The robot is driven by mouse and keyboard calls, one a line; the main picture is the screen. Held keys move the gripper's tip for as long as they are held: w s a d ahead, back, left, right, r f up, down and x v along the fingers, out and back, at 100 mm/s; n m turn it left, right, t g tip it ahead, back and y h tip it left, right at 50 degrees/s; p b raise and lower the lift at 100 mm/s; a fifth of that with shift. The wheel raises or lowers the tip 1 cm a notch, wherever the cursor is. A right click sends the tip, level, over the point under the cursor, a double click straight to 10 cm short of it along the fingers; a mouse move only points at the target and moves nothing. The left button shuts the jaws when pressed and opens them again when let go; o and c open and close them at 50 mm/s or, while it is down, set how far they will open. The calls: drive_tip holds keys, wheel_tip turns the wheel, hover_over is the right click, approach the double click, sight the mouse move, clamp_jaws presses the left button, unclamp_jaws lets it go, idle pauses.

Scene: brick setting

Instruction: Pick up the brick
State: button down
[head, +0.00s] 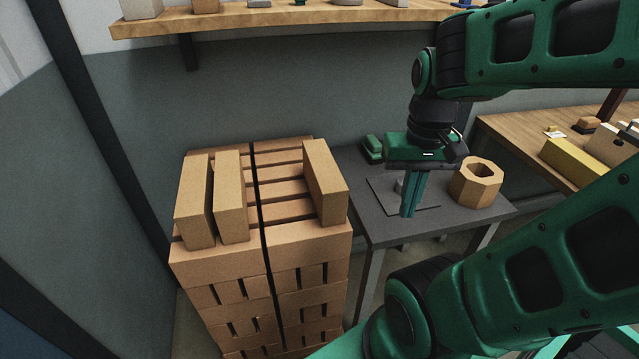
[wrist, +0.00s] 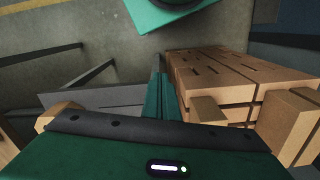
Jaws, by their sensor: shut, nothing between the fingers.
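A stack of tan bricks (head: 300,250) bound with a black strap stands left of centre in the head view. Three loose bricks stand on top of it: one at the far left (head: 193,210), one beside it (head: 230,195), and one on the right side (head: 325,180). In the wrist view the stack (wrist: 225,72) is at the right, with a brick end (wrist: 208,110) partly hidden behind my gripper body. My gripper (head: 408,210) is shut and empty, pointing down over the grey table, right of the stack and apart from it. Its fingers also show together in the wrist view (wrist: 158,95).
The grey table (head: 375,228) holds a hexagonal wooden pot (head: 477,182) just right of my gripper and a green object (head: 373,147) at the back. A wooden bench (head: 510,135) stands at right. A wooden shelf (head: 270,20) runs above. A wall is behind the stack.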

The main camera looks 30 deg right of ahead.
sight(320, 163)
drive_tip(key=c, duration=2.5)
unclamp_jaws()
